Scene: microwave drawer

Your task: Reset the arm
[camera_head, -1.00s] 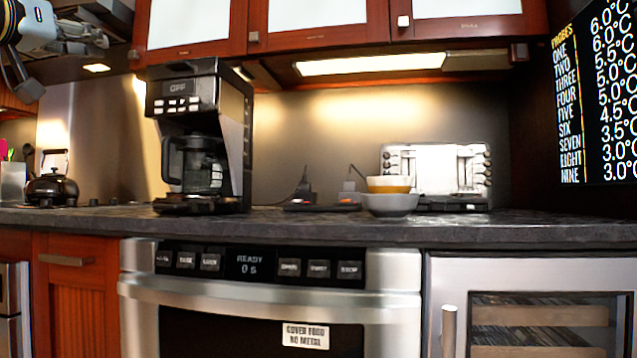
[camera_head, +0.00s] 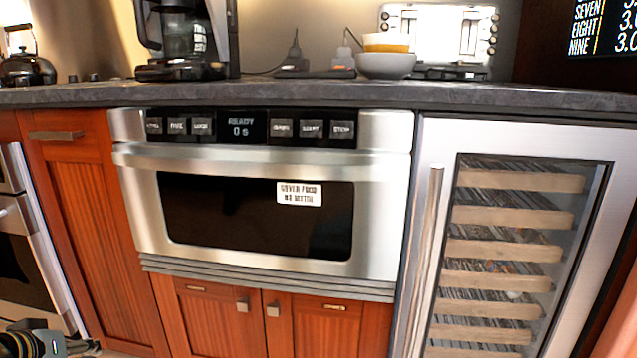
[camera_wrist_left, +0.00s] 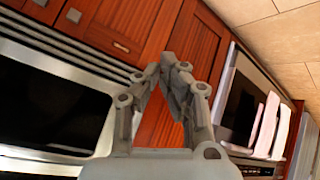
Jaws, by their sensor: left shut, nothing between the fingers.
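My left gripper (camera_wrist_left: 172,66) shows in the left wrist view with its fingertips together and nothing between them. It hangs in front of the wooden cabinet doors, apart from them. In the head view, part of my left arm shows at the bottom left corner, low in front of the cabinets. The microwave drawer (camera_head: 255,215) is closed, and its display reads READY. It also shows at the left of the left wrist view (camera_wrist_left: 50,100). My right gripper is in neither view.
The dark countertop (camera_head: 320,95) runs above the drawer. A coffee maker (camera_head: 185,40), a kettle (camera_head: 28,68), stacked bowls (camera_head: 385,60) and a toaster (camera_head: 440,35) stand on it. A wine cooler (camera_head: 510,250) is at right. An oven with hanging towels (camera_wrist_left: 265,125) shows in the wrist view.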

